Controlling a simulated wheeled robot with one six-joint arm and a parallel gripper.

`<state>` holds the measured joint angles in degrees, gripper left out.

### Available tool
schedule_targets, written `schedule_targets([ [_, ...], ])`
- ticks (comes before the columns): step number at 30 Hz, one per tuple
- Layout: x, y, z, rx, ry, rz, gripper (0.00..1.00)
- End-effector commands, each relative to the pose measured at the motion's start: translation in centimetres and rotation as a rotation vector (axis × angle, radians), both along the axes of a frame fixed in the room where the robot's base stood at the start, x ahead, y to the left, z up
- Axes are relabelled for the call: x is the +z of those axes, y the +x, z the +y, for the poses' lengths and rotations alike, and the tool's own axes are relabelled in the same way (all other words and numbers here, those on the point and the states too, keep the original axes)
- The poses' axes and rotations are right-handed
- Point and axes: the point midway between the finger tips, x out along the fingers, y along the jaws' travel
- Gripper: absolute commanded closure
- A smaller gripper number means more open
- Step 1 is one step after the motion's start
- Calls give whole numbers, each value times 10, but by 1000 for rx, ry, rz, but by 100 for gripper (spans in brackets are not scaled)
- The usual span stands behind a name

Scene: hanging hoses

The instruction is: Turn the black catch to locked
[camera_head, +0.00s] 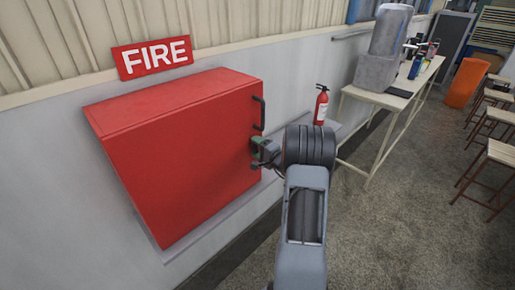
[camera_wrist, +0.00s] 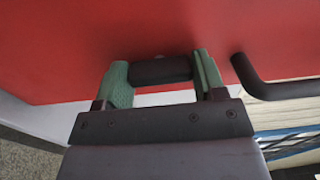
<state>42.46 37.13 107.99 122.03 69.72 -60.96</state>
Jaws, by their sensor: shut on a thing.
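The red fire cabinet (camera_head: 185,150) is closed and hangs on the wall under a FIRE sign. In the wrist view its red door (camera_wrist: 150,30) fills the top. The black catch (camera_wrist: 160,70) lies across between the two green fingertips of my gripper (camera_wrist: 162,80), which is shut on it. In the head view my gripper (camera_head: 262,150) is at the right edge of the door, below the black handle (camera_head: 259,113); the catch is mostly hidden there. The handle also shows in the wrist view (camera_wrist: 275,88), right of the fingers and apart from them. No lock marking is visible.
A red fire extinguisher (camera_head: 321,105) stands on the ledge right of the cabinet. A table (camera_head: 385,100) with bottles and a grey machine is further back. Stools and an orange bin (camera_head: 466,83) are at the far right. The floor between is clear.

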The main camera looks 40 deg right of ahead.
Motion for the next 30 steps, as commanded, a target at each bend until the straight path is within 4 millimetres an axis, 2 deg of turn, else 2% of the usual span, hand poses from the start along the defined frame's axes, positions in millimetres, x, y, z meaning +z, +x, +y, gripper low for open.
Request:
schedule_targets([
  [11, -4, 0, 0, 0, 130, 21, 60],
  [30, -2, 0, 0, 1, 717, 129, 60],
])
